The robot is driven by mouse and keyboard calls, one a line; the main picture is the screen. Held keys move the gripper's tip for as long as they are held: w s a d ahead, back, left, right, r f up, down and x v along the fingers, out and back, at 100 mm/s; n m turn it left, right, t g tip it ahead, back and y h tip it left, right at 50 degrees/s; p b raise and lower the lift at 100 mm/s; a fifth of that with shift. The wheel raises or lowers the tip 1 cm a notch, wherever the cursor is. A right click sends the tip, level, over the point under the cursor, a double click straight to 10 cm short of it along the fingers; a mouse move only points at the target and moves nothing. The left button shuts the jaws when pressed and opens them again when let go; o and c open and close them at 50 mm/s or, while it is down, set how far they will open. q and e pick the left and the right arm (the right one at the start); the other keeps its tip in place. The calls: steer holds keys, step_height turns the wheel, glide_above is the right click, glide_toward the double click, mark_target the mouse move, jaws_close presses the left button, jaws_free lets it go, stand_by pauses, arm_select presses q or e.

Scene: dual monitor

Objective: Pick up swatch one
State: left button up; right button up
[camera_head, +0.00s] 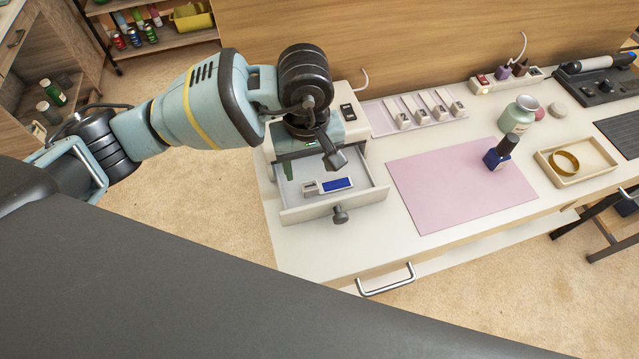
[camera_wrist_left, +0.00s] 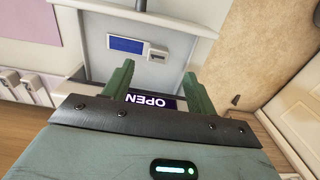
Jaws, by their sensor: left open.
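A swatch with a blue face and a small pale block at one end (camera_head: 327,186) lies flat in the open drawer (camera_head: 293,216); no readable label marks it as swatch one. The swatch also shows in the left wrist view (camera_wrist_left: 138,47), beyond the fingertips. Several pale swatches (camera_head: 423,108) lie in a row on a tray at the back of the desk. My left gripper (camera_head: 303,163) is over the back of the drawer, its green fingers apart and empty (camera_wrist_left: 158,70), not touching the swatch. Its far finger is partly hidden in the head view. My right gripper is not in view.
The drawer belongs to a white unit (camera_head: 352,115) with an OPEN sign (camera_wrist_left: 150,101). A pink mat (camera_head: 440,185) lies to its right, with a dark blue bottle (camera_head: 497,157) on it. A green jar (camera_head: 518,114) and a wooden tray with a gold ring (camera_head: 566,162) stand farther right.

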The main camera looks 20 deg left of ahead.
mark_target(310, 186)
arm_select(q)
step_height(310, 186, down, 2)
steer(key=shift+f, duration=0.2)
steer(key=shift+w+a+f, duration=0.1)
steer(key=shift+w+f, duration=0.1)
steer(key=shift+f, duration=1.15)
steer(key=shift+w+f, duration=0.2)
steer(key=shift+f, duration=1.1)
steer(key=c, duration=1.1)
